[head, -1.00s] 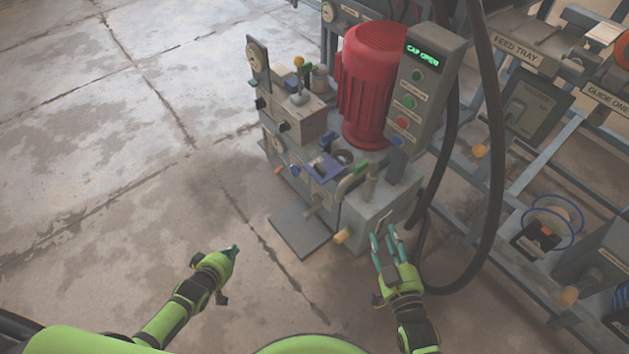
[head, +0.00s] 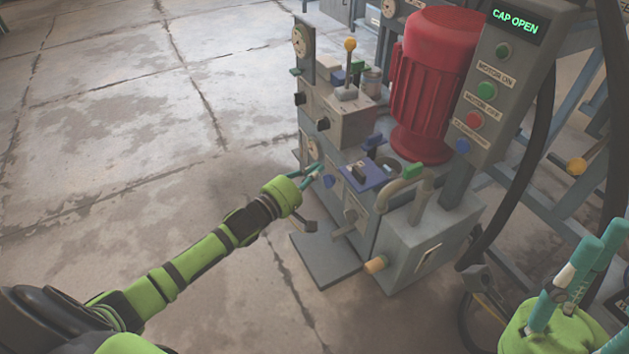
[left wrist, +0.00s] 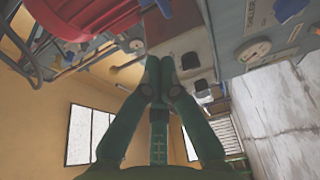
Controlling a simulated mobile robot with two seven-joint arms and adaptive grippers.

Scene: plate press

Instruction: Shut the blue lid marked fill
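The blue lid (head: 367,175) is on top of the grey press unit, in front of the red motor. A dark round opening seems to lie just behind it, partly hidden. I cannot read any marking on the lid. The display (head: 515,21) reads CAP OPEN. My left gripper (head: 314,172) is at the press's left side, left of the lid and apart from it. In the left wrist view its fingertips (left wrist: 159,82) come together with nothing between them. My right gripper (head: 590,255) is at the lower right, its fingers apart and empty, well away from the lid.
The red motor (head: 430,85) stands behind the lid. A lever with a yellow knob (head: 350,45) stands behind left. Black hoses hang at right. The floor at left is clear.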

